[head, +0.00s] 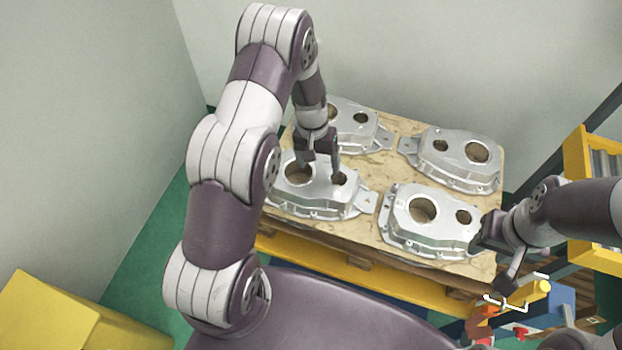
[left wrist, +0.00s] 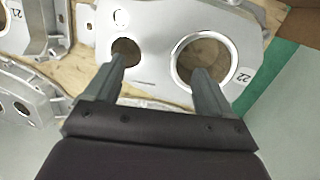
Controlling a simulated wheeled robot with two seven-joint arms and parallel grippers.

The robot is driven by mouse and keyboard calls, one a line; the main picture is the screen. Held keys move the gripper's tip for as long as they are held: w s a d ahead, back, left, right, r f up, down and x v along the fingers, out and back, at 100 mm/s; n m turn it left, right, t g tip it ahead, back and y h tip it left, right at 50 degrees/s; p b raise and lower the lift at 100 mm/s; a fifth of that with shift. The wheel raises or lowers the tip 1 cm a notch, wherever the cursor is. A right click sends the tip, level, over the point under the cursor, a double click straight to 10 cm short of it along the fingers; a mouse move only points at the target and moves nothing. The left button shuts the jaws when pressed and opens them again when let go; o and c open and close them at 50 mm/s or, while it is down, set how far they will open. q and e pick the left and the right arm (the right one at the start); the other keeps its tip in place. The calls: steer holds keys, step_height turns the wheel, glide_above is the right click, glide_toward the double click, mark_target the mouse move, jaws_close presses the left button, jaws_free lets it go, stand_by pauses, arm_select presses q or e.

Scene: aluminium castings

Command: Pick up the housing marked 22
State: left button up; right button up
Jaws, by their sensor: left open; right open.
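The housing marked 22 (left wrist: 158,35) is a silvery casting with one large and one small round hole; its white 22 label (left wrist: 245,75) is at the right in the left wrist view. In the head view this housing (head: 311,195) lies at the front left of the pallet. My left gripper (head: 320,168) is over it, open. In the left wrist view its fingers (left wrist: 155,72) point at the small hole and the large hole, with the web between them. Contact cannot be told. My right gripper (head: 492,265) is open and empty beside the front right housing (head: 432,228).
Two more housings lie behind, at back left (head: 352,120) and back right (head: 455,160). A label (left wrist: 14,17) on a neighbouring housing is not clearly readable. All lie on a wooden board (head: 385,172) above a yellow frame (head: 335,265). A yellow rack (head: 578,155) stands at right.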

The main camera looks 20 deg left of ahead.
mark_target(321, 175)
arm_select(q)
steer(key=f, duration=0.4)
steer(key=shift+s+d+p, duration=0.15)
steer(key=shift+d+p, duration=0.25)
steer(key=shift+f, duration=0.2)
jaws_close()
steer(key=shift+r, duration=0.1)
